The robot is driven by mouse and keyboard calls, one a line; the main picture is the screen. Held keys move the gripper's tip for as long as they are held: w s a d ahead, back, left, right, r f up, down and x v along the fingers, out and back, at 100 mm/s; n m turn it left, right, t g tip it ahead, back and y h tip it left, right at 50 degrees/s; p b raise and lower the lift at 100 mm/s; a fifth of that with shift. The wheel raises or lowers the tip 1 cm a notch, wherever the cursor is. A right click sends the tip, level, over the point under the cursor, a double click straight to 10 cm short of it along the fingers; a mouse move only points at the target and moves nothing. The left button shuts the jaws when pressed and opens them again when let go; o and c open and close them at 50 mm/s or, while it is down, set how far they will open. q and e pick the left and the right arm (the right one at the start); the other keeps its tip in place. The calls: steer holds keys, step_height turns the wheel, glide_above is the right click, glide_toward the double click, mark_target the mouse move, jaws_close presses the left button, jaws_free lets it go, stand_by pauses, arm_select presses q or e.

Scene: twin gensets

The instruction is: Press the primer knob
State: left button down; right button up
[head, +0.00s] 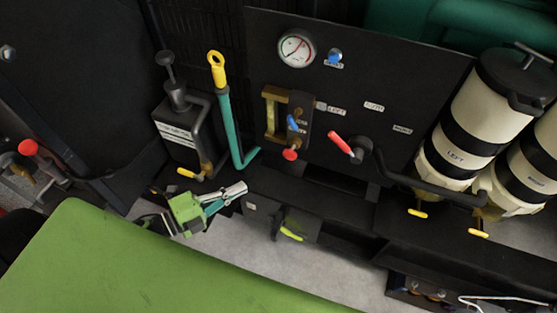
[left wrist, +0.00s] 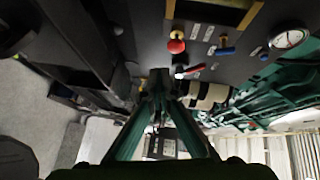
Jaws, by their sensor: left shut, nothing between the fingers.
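No label that I can read names the primer knob. A black round knob (head: 165,58) stands on a plunger above a black box with a white label (head: 176,134) at the left. A red knob (head: 290,154) sits below the brass-framed sight glass on the panel; it also shows in the left wrist view (left wrist: 176,46). My left gripper (head: 241,188) is shut and empty, low in front of the panel. It is below the red knob and below and right of the plunger knob, apart from both. Its fingers meet in the left wrist view (left wrist: 158,76). My right gripper is not in view.
The black panel (head: 440,75) carries a gauge (head: 296,48), blue knobs and a red-gripped lever (head: 340,144). A teal lever with a yellow ring (head: 217,70) stands beside the box. White-and-black canisters (head: 490,105) stand at the right. A green surface (head: 120,260) fills the lower left.

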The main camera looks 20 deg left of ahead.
arm_select(q)
steer(key=r+m, duration=0.1)
steer(key=d+r+h, duration=0.1)
steer(key=s+d+r+m, duration=0.1)
steer(key=shift+r+m+g+h, duration=0.15)
steer(key=shift+m+g+h, duration=0.15)
steer(key=shift+g+h, duration=0.1)
steer(key=shift+w, duration=0.2)
steer(key=b, duration=0.2)
glide_toward(293, 158)
steer(key=s+d+x, duration=0.1)
steer(key=x, duration=0.4)
steer(key=shift+w+a, duration=0.15)
steer(key=shift+w, duration=0.6)
